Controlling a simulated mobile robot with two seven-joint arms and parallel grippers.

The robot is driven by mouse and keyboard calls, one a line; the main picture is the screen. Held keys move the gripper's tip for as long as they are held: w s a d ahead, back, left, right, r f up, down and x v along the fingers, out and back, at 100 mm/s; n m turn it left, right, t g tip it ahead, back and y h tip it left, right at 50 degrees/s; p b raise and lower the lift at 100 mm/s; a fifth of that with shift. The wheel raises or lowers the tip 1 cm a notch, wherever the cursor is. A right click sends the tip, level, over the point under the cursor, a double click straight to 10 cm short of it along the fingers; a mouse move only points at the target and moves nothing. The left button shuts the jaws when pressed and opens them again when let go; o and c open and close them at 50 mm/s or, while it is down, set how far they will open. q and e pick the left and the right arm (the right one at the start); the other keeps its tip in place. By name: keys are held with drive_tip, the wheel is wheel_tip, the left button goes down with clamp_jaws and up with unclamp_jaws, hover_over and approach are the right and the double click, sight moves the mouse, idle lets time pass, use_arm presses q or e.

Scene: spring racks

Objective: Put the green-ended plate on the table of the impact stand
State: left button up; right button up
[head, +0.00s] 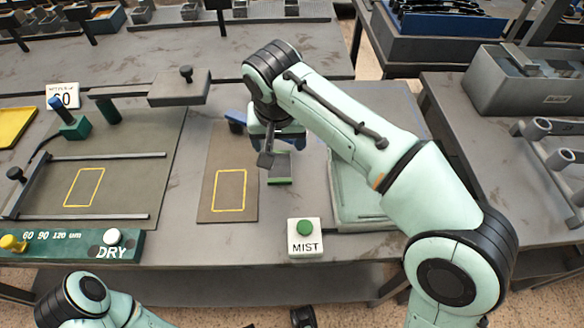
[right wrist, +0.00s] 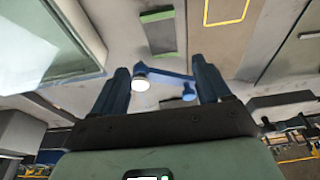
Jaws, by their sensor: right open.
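The green-ended plate (head: 281,164) lies on the grey bench, a small grey plate with a green strip along its near end. It also shows in the right wrist view (right wrist: 161,37), flat and beyond my fingertips. My right gripper (head: 267,158) is over the bench beside the plate in the head view and hides part of its surroundings. In the right wrist view the fingers (right wrist: 160,78) are apart, with nothing held between them. I cannot pick out the impact stand for certain. Of my left arm only links show at the lower left; its gripper is not in view.
A brown mat with a yellow outline (head: 230,207) lies left of the plate. A white MIST block (head: 305,240) stands near the front edge, with a pale tray (head: 355,212) to its right. A blue piece (right wrist: 165,74) lies near the plate. A DRY panel (head: 70,246) is at left.

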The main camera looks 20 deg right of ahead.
drive_tip(key=b, duration=0.2)
approach(280, 166)
drive_tip(key=shift+x, duration=1.1)
drive_tip(key=b+x, duration=0.2)
drive_tip(key=x, duration=0.3)
drive_tip(key=shift+f, duration=0.1)
drive_tip(key=shift+w+f, duration=0.15)
drive_tip(key=shift+f, duration=0.2)
drive_tip(key=c, duration=1.2)
use_arm(q)
drive_tip(key=w+a+f+t, duration=0.2)
drive_tip(key=w+f, duration=0.3)
drive_tip(key=shift+w+a+y, duration=0.3)
drive_tip(key=shift+w+y, duration=0.05)
drive_tip(key=shift+y, duration=0.05)
use_arm(e)
drive_tip(key=shift+r, duration=0.15)
clamp_jaws()
